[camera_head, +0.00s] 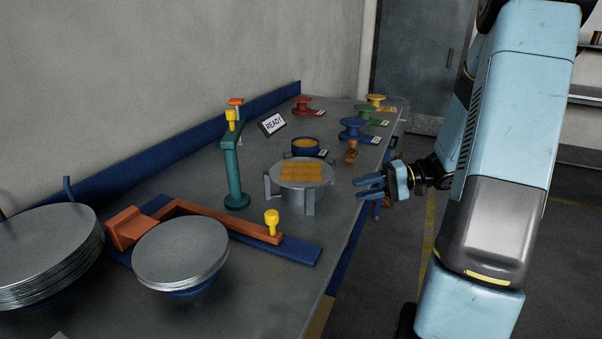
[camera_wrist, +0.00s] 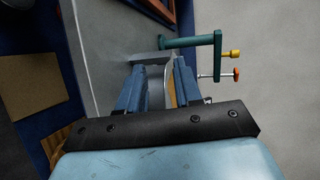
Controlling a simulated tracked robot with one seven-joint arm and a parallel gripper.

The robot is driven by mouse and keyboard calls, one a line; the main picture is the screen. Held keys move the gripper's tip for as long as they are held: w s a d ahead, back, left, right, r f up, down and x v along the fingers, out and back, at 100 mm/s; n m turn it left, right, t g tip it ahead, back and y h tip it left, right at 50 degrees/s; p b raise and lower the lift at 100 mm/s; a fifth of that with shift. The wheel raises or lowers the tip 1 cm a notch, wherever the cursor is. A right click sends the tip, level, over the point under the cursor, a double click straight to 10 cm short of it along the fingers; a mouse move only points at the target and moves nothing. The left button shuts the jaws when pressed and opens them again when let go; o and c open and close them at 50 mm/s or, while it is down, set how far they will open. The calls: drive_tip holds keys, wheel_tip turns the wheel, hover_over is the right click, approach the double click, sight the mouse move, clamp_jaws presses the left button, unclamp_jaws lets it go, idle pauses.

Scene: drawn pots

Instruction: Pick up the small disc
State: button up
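A round grey metal disc (camera_head: 318,180) with an orange-yellow patch on its top lies on a stand with grey upright posts (camera_head: 309,202). In the wrist view, part of a disc with a yellow face (camera_wrist: 170,88) shows between my fingers, farther off. My gripper (camera_head: 368,187) is to the right of this disc at about its height, apart from it. The wrist view shows the two blue fingers of my gripper (camera_wrist: 158,88) spread with an empty gap. Larger grey discs are stacked at the left (camera_head: 45,245) and on a blue base (camera_head: 180,248); which disc counts as small is unclear.
A teal post clamp (camera_head: 235,170) with a yellow knob stands left of the stand. An orange-brown bar (camera_head: 225,218) lies on a blue board in front. A small blue pot (camera_head: 305,147) and several coloured spools, including a blue one (camera_head: 354,131), stand behind.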

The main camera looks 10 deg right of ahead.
drive_tip(key=w+d+f+m+t+y, duration=0.2)
drive_tip(key=w+d+f+t, duration=0.1)
drive_tip(key=d+t, duration=0.15)
drive_tip(key=x, duration=0.7)
drive_tip(key=shift+w+a+f, duration=0.2)
drive_tip(key=shift+w+f, duration=0.1)
drive_tip(key=shift+f, duration=0.05)
drive_tip(key=shift+w+x, duration=0.2)
drive_tip(key=shift+x, duration=2.4)
drive_tip(key=shift+d+f, duration=0.1)
drive_tip(key=shift+c, duration=0.4)
clamp_jaws()
